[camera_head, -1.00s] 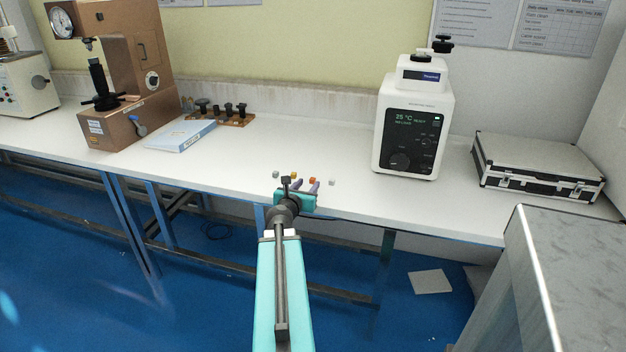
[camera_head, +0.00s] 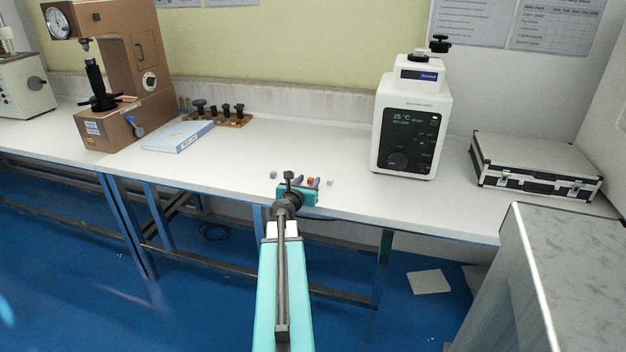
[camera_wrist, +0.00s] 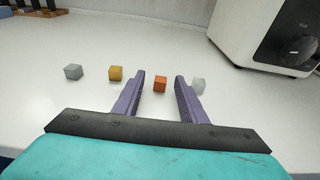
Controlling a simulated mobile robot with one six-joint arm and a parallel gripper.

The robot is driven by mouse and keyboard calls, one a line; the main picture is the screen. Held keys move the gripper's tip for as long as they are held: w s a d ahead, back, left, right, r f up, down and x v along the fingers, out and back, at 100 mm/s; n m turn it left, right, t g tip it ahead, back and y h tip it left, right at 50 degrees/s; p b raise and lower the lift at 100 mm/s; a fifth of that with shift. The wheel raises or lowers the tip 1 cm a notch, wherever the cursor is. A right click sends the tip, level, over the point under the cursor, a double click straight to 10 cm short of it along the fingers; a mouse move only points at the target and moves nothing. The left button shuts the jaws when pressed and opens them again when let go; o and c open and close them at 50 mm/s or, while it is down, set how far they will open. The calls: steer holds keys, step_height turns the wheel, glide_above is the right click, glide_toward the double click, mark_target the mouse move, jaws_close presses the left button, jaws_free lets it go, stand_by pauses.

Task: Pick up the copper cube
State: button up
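The copper cube (camera_wrist: 160,84) is a small orange-brown block on the white bench. In the wrist view it stands between the tips of my gripper (camera_wrist: 160,82), which is open with a purple finger on each side. Clear gaps show between the cube and both fingers. In the head view my gripper (camera_head: 305,183) is at the bench's front part, and the copper cube (camera_head: 310,181) shows between its fingers. Whether the fingertips are level with the cube or above it is hard to tell.
In the wrist view a yellow cube (camera_wrist: 116,73) and a grey cube (camera_wrist: 73,72) stand to the left. A pale grey cube (camera_wrist: 198,86) stands close beside the right finger. A white tester (camera_head: 407,120) is to the right. The bench (camera_head: 240,160) behind the cubes is clear.

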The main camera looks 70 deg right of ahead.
jaws_close()
steer(key=shift+r, duration=0.15)
